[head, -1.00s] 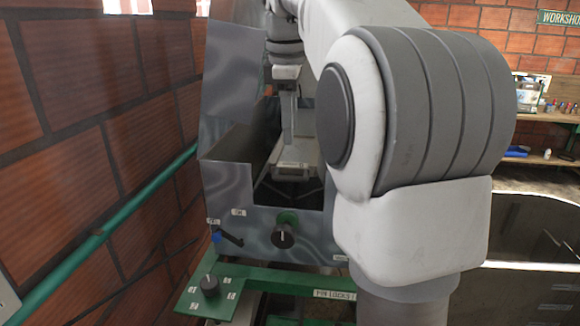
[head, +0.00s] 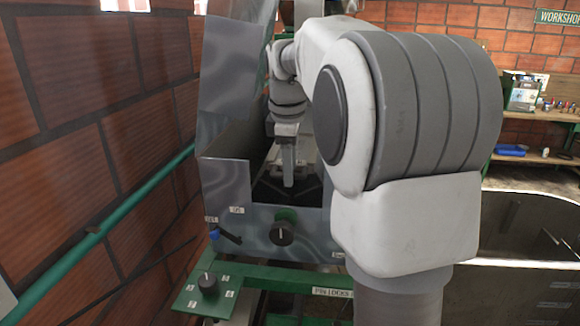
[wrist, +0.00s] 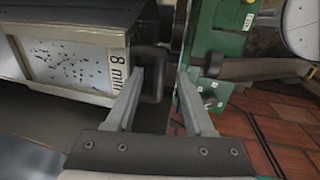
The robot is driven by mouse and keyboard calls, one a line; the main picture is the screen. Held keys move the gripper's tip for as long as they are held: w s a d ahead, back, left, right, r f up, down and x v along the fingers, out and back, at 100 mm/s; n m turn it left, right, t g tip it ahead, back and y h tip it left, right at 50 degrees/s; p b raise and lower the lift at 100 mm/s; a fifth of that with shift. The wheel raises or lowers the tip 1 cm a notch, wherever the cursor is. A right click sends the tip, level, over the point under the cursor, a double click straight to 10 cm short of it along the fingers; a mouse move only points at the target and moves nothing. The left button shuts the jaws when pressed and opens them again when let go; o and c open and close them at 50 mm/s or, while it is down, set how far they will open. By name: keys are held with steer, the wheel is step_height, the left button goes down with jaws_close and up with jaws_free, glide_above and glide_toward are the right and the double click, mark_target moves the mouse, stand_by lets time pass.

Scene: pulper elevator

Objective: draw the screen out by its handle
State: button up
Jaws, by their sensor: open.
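The screen (wrist: 75,62) shows at upper left in the wrist view as a pale-framed panel with dark specks and an "8 mm" label. A black loop handle (wrist: 159,88) stands at its right end. My gripper (wrist: 167,74) is open and empty, its two fingers pointing towards the handle. The left fingertip overlaps the handle in the picture; I cannot tell whether they touch. The right finger is to the right of the handle. In the head view my gripper (head: 288,184) hangs inside the metal housing (head: 226,186), and the handle cannot be made out there.
A green panel (wrist: 222,48) stands close to the right finger in the wrist view. In the head view, a black knob (head: 281,232) is on the housing front, above a green bar (head: 262,277). A brick wall (head: 85,130) is close on the left.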

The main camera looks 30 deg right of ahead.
jaws_close()
stand_by(1.2)
steer(key=shift+s+a+b, duration=0.4)
steer(key=shift+s+a, duration=0.05)
steer(key=shift+s, duration=0.2)
steer(key=shift+s+a+b, duration=0.35)
steer(key=shift+s+a, duration=0.1)
steer(key=shift+s, duration=0.15)
steer(key=shift+s+a+b, duration=0.25)
steer(key=shift+s+a, duration=0.15)
steer(key=shift+s, duration=0.25)
steer(key=shift+s+a+b, duration=0.25)
steer(key=shift+s+a, duration=0.15)
steer(key=shift+s, duration=0.2)
steer(key=shift+s+a, duration=0.1)
steer(key=shift+s+a+b, duration=0.3)
steer(key=shift+s+a, duration=0.25)
steer(key=shift+s, duration=0.25)
steer(key=shift+s+a+b, duration=0.35)
steer(key=shift+s+a, duration=0.15)
steer(key=shift+s, duration=0.3)
steer(key=shift+s+a+b, duration=0.3)
steer(key=shift+s+a, duration=0.25)
steer(key=shift+s, duration=0.25)
jaws_free()
